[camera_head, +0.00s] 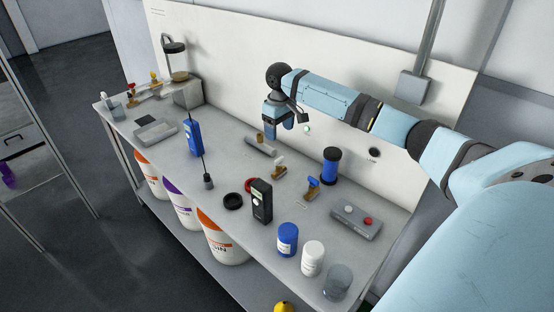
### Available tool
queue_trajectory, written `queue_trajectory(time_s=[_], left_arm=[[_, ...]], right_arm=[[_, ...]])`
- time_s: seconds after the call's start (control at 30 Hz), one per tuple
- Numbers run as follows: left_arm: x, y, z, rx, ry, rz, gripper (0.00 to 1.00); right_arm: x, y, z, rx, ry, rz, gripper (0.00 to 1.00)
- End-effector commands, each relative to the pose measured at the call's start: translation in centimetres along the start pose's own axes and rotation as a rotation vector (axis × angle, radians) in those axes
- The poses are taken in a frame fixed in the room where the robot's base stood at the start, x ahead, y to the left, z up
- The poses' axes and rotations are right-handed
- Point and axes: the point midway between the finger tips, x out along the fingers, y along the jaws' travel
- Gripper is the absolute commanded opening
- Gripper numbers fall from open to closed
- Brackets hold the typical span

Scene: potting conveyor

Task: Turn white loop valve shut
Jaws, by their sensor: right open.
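A brass valve with a white handle (279,162) stands on the bench top, right of the middle; it is small, and I cannot tell its handle's exact angle. A similar valve with a blue handle (313,184) stands to its right and nearer. My right arm reaches in from the right, and my right gripper (273,133) hangs open above the back of the bench, up and left of the white-handled valve and apart from it. The gripper's fingers are small and partly hidden by its own body. My left gripper is not in view.
A grey pipe piece (260,147) lies under my right gripper. A blue-and-black cylinder (330,166), a dark meter (261,202), a button box (355,222) and several jars stand on the bench (225,150). A blue handheld device (193,137) stands further left. The back panel is close behind.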

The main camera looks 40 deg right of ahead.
Motion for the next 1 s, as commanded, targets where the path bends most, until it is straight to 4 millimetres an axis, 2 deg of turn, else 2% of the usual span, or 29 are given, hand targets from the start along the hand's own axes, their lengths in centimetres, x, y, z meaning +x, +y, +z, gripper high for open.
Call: queue_trajectory(time_s=[0.3, 0.5, 0.7, 0.97, 1.0], left_arm=[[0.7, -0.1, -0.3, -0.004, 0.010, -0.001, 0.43], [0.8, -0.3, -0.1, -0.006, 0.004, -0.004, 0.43], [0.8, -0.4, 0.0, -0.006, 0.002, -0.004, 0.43], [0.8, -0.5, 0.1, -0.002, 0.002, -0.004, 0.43], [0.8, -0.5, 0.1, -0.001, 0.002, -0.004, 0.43]], right_arm=[[7.0, 0.0, 0.1, 0.001, -0.003, 0.000, 0.69], [10.1, -0.1, 0.0, -0.001, -0.001, 0.000, 0.69], [11.5, -0.1, 0.1, -0.001, -0.001, 0.001, 0.69], [11.7, -0.1, 0.1, -0.002, 0.000, 0.001, 0.69], [11.7, -0.1, 0.1, -0.002, 0.000, 0.001, 0.67]])
